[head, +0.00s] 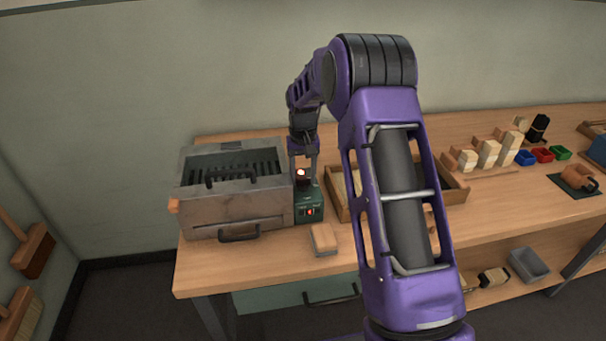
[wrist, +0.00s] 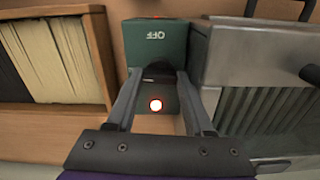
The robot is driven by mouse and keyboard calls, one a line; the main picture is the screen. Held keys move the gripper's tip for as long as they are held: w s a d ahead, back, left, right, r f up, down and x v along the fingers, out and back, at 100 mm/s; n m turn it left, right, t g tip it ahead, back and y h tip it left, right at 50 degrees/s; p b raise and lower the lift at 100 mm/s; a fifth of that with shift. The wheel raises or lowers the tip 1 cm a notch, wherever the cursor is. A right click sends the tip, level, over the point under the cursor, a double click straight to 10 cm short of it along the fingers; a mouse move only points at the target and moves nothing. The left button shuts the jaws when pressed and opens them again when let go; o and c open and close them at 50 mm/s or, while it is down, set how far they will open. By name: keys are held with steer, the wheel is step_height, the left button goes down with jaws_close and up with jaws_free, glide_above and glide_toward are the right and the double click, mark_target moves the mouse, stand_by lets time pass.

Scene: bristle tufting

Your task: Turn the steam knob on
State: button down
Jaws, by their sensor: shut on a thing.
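The green control box (head: 309,206) stands on the bench against the right side of the grey metal steamer (head: 236,207), with a small red light on its front. The dark steam knob (wrist: 158,70) sits on the box between my fingertips. My gripper (head: 303,176) points down over the box, its fingers shut on the knob from both sides. It also shows in the wrist view (wrist: 160,84).
A wooden tray (head: 341,209) with pale bristle stock lies close right of the box. A wooden block (head: 323,238) lies in front, near the bench edge. The steamer (wrist: 250,45) is close by in the wrist view. Wooden blocks (head: 487,153) and small coloured bins stand farther right.

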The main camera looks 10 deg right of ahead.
mark_target(302, 178)
steer(key=shift+n, duration=0.6)
steer(key=shift+c, duration=1.4)
jaws_free()
steer(key=shift+a, duration=0.2)
steer(key=shift+r, duration=0.1)
step_height(302, 178, up, 6)
steer(key=p, duration=0.3)
steer(key=shift+f, duration=0.25)
steer(key=shift+r, duration=1.2)
